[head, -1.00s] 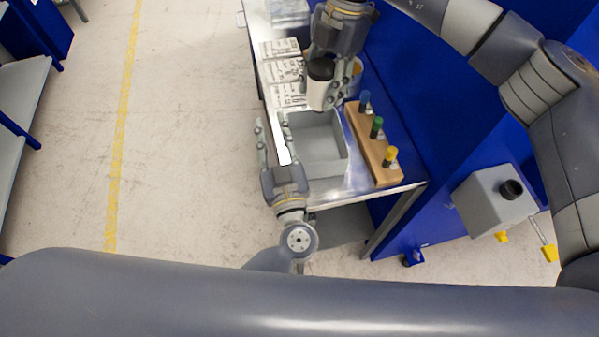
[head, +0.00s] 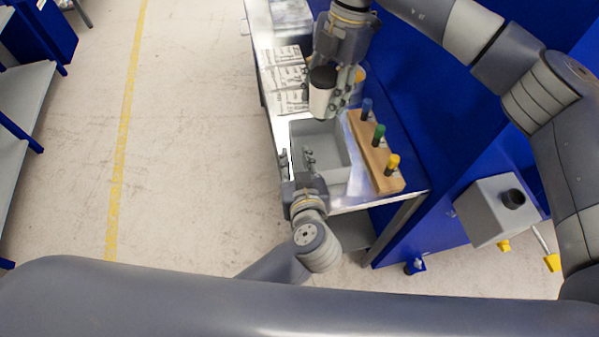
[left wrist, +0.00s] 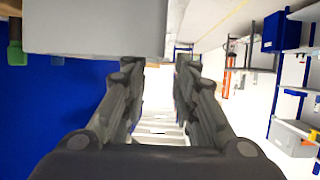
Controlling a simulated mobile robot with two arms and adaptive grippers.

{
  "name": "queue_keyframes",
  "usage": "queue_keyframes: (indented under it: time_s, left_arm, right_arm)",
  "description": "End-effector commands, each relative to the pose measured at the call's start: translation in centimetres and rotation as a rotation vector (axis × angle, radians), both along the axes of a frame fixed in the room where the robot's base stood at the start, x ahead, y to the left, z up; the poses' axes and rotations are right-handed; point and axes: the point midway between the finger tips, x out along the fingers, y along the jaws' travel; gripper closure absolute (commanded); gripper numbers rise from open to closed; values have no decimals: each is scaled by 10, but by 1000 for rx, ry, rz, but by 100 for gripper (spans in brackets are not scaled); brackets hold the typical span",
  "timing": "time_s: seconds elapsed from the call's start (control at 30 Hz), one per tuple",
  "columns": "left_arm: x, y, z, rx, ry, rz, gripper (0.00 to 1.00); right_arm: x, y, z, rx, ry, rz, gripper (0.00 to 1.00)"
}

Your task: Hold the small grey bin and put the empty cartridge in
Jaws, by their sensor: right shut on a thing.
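The small grey bin (head: 334,139) stands open on the bench's near end, and its side fills the top left of the left wrist view (left wrist: 95,25). My left gripper (head: 296,157) is open at the bin's left wall, one finger outside and one over the inside. In the left wrist view its fingers (left wrist: 158,68) are apart, with the bin's edge above the gap. I cannot tell whether they touch it. My right gripper (head: 338,101) is shut on the white cartridge (head: 319,101) with a black top, held just behind the bin. The fingers partly hide it.
A wooden block (head: 377,158) with blue, green and yellow pegs stands close to the bin's right. Printed sheets (head: 282,68) lie behind it on the bench. A grey box with a black knob (head: 492,210) is at the right. The floor on the left is clear.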

Motion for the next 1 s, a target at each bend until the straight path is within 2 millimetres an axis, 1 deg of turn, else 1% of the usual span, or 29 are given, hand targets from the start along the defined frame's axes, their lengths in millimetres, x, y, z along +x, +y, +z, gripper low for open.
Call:
queue_keyframes:
  time_s: [0.03, 0.1, 0.3, 0.43, 0.67, 0.8, 1.0]
  left_arm:
    - [9, 3, -3, 2, -1, 2, 73]
    - [19, 5, -7, 2, -3, 1, 73]
    - [36, 10, -15, 1, -2, 1, 73]
    - [40, 11, -17, -1, 0, 1, 73]
    - [40, 11, -17, -1, 0, 1, 73]
    - [40, 11, -17, -1, 0, 1, 100]
    - [40, 11, -17, -1, 0, 1, 100]
  right_arm:
    - [0, 0, 1, 1, -1, 0, 89]
    - [0, 0, 1, 1, -1, 0, 89]
    - [0, 0, 1, 1, -1, 0, 89]
    - [0, 0, 1, 1, -1, 1, 89]
    - [0, 0, 1, 1, -1, 0, 89]
    - [0, 0, 1, 1, -1, 0, 89]
    - [0, 0, 1, 1, -1, 0, 89]
